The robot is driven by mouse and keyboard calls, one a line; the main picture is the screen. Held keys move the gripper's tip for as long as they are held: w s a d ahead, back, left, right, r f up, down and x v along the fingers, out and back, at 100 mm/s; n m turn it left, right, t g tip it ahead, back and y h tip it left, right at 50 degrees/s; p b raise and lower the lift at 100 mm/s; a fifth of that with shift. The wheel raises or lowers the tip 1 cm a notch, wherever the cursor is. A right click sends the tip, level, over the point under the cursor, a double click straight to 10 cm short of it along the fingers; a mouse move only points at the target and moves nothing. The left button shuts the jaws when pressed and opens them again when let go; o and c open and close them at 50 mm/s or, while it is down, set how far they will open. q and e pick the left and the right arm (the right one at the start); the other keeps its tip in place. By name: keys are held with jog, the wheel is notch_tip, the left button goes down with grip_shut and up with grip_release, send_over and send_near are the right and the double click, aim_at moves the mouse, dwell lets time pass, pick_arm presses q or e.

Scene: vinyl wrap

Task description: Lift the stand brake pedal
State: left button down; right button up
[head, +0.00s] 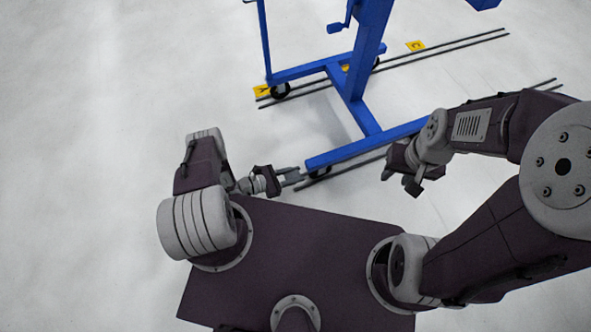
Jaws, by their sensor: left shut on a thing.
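The blue stand (356,105) stands on casters in the upper middle of the head view, with its near leg reaching down toward my base. A small grey brake pedal (291,175) sticks out at the near end of that leg, beside a caster. My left gripper (275,180) is low at the pedal and shut on its outer end; the fingers hide the part they hold. My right gripper (400,182) is open and empty, with its fingers apart, in front of the stand's lower blue beam to the right.
Dark rails (455,44) run along the pale floor under the stand, with yellow markers (416,46) beside them. A blue hand crank (339,27) sticks out of the upright. The floor to the left is clear.

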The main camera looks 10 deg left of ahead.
pick_arm(q)
jog(key=shift+r+g+y+p, duration=0.45)
jog(key=shift+g+y+p, duration=0.4)
jog(key=shift+p, duration=1.15)
jog(key=shift+f+y+p, duration=0.15)
jog(key=shift+y+p, duration=0.3)
jog(key=shift+p, duration=0.15)
jog(key=c, duration=1)
grip_release()
jog(key=shift+c, duration=0.2)
